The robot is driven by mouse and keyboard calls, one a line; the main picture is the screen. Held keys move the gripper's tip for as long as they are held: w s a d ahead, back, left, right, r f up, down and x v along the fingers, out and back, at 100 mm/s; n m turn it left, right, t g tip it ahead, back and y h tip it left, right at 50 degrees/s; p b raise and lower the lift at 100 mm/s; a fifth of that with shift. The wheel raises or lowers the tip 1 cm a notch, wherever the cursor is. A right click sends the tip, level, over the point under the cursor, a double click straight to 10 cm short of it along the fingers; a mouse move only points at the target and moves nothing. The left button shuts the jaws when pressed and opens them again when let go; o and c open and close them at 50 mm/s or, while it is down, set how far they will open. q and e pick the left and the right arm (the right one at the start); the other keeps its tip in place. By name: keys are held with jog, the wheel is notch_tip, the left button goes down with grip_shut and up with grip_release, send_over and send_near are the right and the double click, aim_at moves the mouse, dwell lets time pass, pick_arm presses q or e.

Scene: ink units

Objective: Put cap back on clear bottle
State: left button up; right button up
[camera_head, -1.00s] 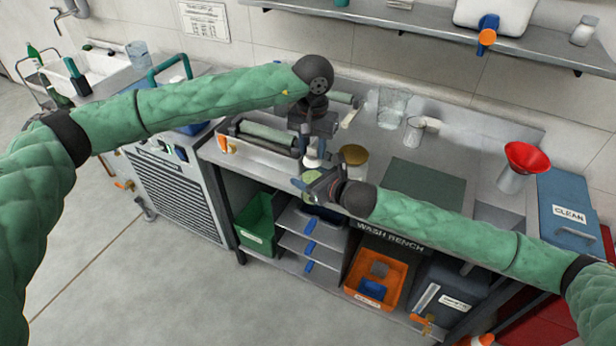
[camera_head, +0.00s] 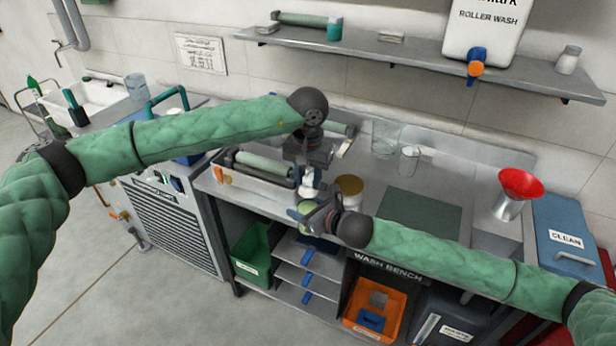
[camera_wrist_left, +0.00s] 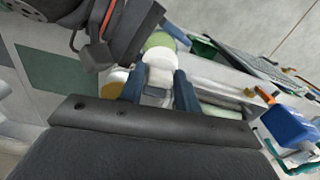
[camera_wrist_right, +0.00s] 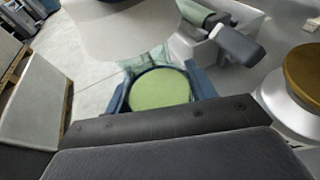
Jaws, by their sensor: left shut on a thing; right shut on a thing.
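My left gripper (camera_head: 310,176) is shut on a white cap-like piece (camera_wrist_left: 160,76), which also shows in the head view (camera_head: 311,186). My right gripper (camera_wrist_right: 162,92) is shut on the clear bottle (camera_wrist_right: 146,62), which holds something green. The bottle also shows below the white piece in the head view (camera_head: 307,211) and beyond it in the left wrist view (camera_wrist_left: 160,41). The two grippers are close together above the bench's front edge, left one higher. A large white shape, probably the cap, fills the top of the right wrist view. Whether cap and bottle touch is unclear.
A jar with a gold lid (camera_head: 349,186) stands just right of the grippers. A roller tray (camera_head: 262,165) is to their left. Glass beakers (camera_head: 385,138) stand behind. A dark green mat (camera_head: 420,212) and a red funnel (camera_head: 520,182) are farther right. Open shelves lie below the bench.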

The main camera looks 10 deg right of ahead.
pick_arm(q)
jog(key=shift+f, duration=0.75)
jog(key=shift+f, duration=0.55)
jog(key=o, duration=1)
notch_tip(320, 180, up, 12)
jog(key=shift+f, duration=0.1)
dwell(0.7)
